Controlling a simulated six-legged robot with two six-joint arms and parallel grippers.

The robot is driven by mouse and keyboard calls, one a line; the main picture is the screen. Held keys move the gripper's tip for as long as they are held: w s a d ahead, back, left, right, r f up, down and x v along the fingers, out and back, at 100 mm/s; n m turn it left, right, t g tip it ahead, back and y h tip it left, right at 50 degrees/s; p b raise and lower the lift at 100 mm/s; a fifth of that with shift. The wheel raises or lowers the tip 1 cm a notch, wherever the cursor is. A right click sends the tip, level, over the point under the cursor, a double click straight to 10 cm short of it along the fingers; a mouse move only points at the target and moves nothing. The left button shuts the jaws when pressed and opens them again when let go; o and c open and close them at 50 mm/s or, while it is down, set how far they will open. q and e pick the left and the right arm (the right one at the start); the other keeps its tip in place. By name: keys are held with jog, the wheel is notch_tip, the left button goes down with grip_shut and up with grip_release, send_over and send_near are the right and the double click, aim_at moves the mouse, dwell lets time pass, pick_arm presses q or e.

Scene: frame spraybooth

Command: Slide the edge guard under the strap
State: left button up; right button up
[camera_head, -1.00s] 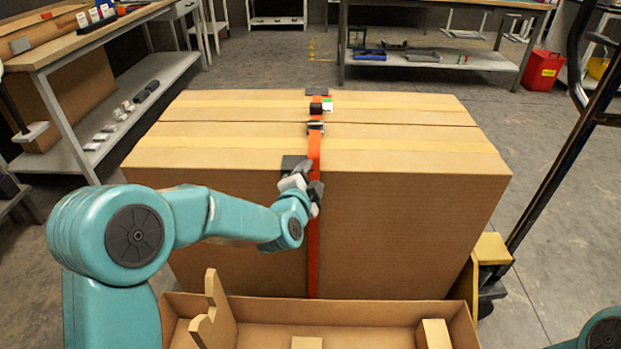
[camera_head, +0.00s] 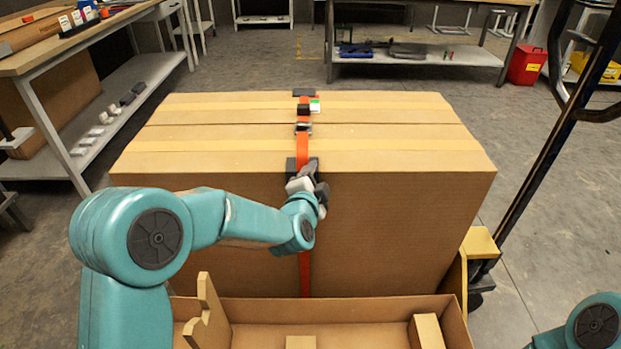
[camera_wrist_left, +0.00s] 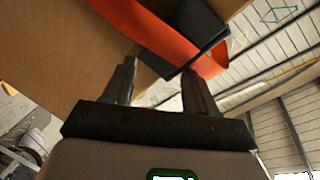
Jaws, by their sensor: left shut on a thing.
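A large cardboard box (camera_head: 400,220) carries an orange strap (camera_head: 303,148) across its top and down its near face. The dark edge guard (camera_head: 291,166) lies at the box's near top edge, at the strap. In the left wrist view, dark guard (camera_wrist_left: 203,24) shows on both sides of the orange strap (camera_wrist_left: 165,36), which crosses over it. My left gripper (camera_head: 306,180) is at the near edge, shut on the guard; its two fingers (camera_wrist_left: 158,82) show apart in the wrist view. The exact grip contact is partly hidden. My right gripper is out of view.
A second dark guard (camera_head: 304,93) sits at the far edge, near the strap's buckle (camera_head: 303,128). An open cardboard tray (camera_head: 370,309) with inserts stands in front of the box. A yellow-and-black pallet truck (camera_head: 481,242) is at right; a workbench (camera_head: 85,52) is at left.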

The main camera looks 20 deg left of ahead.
pick_arm(q)
jog(key=o, duration=0.9)
jog(key=shift+f, duration=0.1)
